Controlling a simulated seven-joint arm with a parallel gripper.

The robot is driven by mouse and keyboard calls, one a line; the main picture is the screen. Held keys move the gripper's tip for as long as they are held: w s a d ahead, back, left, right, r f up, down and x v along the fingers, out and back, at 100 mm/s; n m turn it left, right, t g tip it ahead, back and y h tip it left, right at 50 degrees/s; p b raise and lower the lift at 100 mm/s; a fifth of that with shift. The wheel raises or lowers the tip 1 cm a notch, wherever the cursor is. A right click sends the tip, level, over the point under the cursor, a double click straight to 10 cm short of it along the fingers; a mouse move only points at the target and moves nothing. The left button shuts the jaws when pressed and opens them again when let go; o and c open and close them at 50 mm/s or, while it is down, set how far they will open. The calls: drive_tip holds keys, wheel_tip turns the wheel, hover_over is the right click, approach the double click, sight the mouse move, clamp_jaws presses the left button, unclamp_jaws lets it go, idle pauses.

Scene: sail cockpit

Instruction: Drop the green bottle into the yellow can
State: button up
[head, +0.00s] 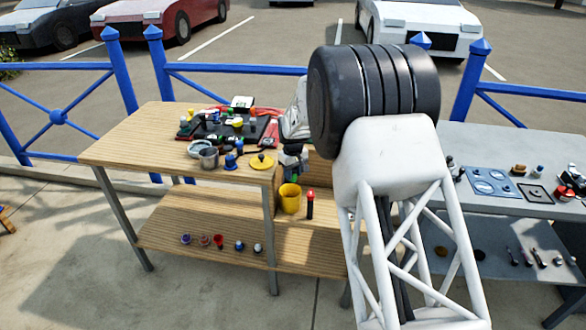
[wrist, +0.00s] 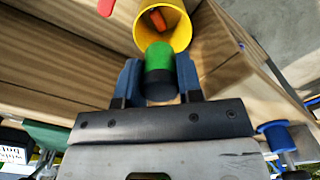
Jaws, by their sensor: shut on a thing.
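In the wrist view my gripper (wrist: 159,72) is shut on the green bottle (wrist: 159,58), which sits between the two blue fingers. The bottle has a green upper part and a dark lower end. Its green end overlaps the near rim of the yellow can (wrist: 184,28) in this view; I cannot tell the gap between them. The can's mouth is open toward the camera, and an orange-red thing (wrist: 158,19) shows inside. In the head view the yellow can (head: 289,199) stands upright on a wooden surface, just below my gripper (head: 292,163), which is small and partly hidden there.
A red and black bottle (head: 310,205) stands just right of the can. A wooden table (head: 130,150) at left bears a cluttered black tray, a metal cup (head: 208,158) and a yellow lid-like disc (head: 262,162). Several small things lie on the lower shelf (head: 165,220). A grey table (head: 480,145) stands at right.

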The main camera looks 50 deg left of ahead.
drive_tip(key=shift+f, duration=1.6)
drive_tip(key=o, duration=1)
drive_tip(key=shift+r, duration=0.1)
drive_tip(key=shift+r, duration=3.85)
